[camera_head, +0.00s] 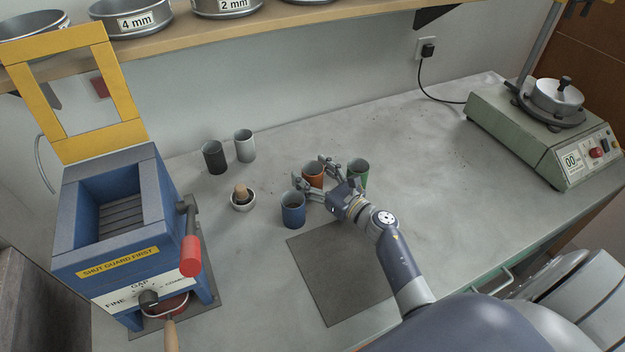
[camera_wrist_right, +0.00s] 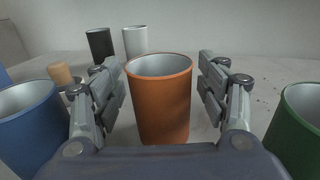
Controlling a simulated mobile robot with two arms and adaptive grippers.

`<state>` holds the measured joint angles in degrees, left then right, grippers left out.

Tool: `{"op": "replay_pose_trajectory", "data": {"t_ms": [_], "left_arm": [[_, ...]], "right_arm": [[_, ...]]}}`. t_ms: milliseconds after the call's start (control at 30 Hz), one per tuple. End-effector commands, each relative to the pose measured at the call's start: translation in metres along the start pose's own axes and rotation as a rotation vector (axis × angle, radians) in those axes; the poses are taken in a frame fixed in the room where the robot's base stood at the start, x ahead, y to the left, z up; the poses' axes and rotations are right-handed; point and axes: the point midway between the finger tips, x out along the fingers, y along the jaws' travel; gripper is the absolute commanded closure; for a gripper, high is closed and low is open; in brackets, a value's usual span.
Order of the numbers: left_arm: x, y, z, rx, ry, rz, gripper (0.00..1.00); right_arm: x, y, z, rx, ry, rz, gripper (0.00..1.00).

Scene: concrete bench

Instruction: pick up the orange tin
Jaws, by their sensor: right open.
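The orange tin (camera_head: 313,176) stands upright on the concrete bench, between a blue tin and a green tin. My right gripper (camera_head: 309,172) is open around it, one finger on each side. In the right wrist view the orange tin (camera_wrist_right: 160,97) stands centred between the two open fingers (camera_wrist_right: 160,85), with a gap showing on both sides. The tin's lower part is hidden by my gripper's palm in that view. My left gripper does not show.
The blue tin (camera_head: 293,215) and green tin (camera_head: 358,170) stand close on either side. A black tin (camera_head: 214,158), a white tin (camera_head: 244,147) and a mortar with pestle (camera_head: 243,202) stand behind left. A blue crusher (camera_head: 130,230) is at left. A dark mat (camera_head: 335,275) lies in front.

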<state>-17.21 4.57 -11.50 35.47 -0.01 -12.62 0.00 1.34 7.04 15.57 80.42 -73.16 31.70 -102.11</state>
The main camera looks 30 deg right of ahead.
Motion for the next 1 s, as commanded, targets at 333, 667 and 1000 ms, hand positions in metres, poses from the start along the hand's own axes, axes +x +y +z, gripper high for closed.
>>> {"op": "replay_pose_trajectory", "data": {"t_ms": [333,667,1000], "left_arm": [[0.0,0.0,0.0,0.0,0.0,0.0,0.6],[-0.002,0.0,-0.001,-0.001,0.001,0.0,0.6],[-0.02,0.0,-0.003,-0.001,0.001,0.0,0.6]], "right_arm": [[0.0,0.0,0.0,0.0,0.0,0.0,0.86],[0.0,0.0,0.007,-0.004,-0.001,0.002,0.86],[-0.001,-0.001,0.072,-0.009,-0.001,0.002,0.86]]}}
